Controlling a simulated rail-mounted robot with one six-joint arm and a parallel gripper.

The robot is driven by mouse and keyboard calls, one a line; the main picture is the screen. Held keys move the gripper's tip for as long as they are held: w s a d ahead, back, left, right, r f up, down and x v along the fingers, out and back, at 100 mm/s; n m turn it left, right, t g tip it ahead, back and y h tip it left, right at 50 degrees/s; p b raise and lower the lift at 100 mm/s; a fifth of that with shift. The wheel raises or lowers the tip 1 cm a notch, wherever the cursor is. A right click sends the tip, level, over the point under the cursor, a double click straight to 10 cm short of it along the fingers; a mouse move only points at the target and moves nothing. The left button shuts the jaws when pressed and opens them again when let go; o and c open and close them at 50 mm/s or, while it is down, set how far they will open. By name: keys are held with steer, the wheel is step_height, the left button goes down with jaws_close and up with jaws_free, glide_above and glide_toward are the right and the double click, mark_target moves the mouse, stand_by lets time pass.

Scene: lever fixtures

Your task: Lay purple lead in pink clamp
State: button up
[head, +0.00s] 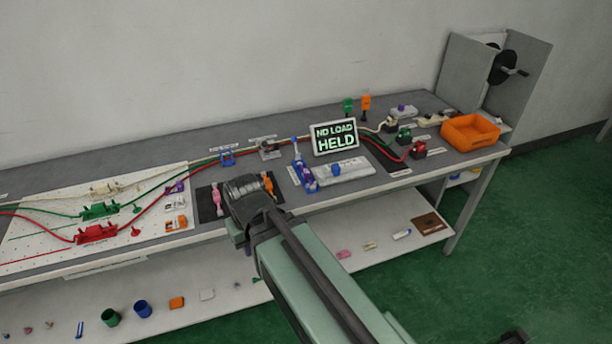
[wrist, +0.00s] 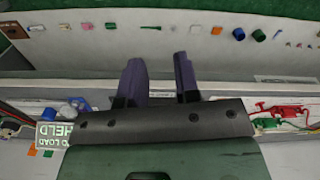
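The pink clamp (head: 217,197) stands on a black mat (head: 206,211) near the front of the bench. My arm's dark wrist is just right of it in the head view and covers part of the mat. A small purple piece (head: 176,187) sits on the white pegboard left of the mat; I cannot tell whether it belongs to the purple lead, and no purple cable is clear. My gripper (wrist: 160,78) shows two dark fingers apart with nothing between them in the wrist view. Its fingertips are hidden in the head view.
An orange clamp (head: 269,184) stands right of my wrist. Red, green and white leads cross the bench near red (head: 97,233) and green (head: 100,210) fixtures. A sign (head: 335,138) reads "NO LOAD HELD". An orange bin (head: 470,132) stands at the right end. A lower shelf (head: 310,259) holds small objects.

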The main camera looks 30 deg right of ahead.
steer(key=w+d+m, duration=0.2)
steer(key=w+d, duration=0.2)
steer(key=d, duration=0.4)
steer(key=t+h, duration=0.1)
steer(key=t, duration=0.3)
glide_toward(304, 169)
steer(key=b+x, duration=0.1)
steer(key=b, duration=0.1)
steer(key=b+x, duration=0.1)
steer(key=x, duration=0.1)
steer(key=b+x, duration=0.1)
steer(key=b, duration=0.1)
steer(key=shift+s+d+f+b, duration=0.1)
steer(key=shift+d+f+b, duration=0.15)
steer(key=shift+d+b, duration=0.05)
steer(key=shift+w+f+b, duration=0.2)
steer(key=shift+f+b, duration=0.1)
steer(key=shift+r, duration=0.1)
steer(key=b+x, duration=0.4)
steer(key=x, duration=0.1)
steer(key=shift+w+b, duration=0.2)
steer(key=shift+b, duration=0.15)
steer(key=shift+a+r, duration=0.1)
steer(key=shift+c, duration=0.2)
jaws_close()
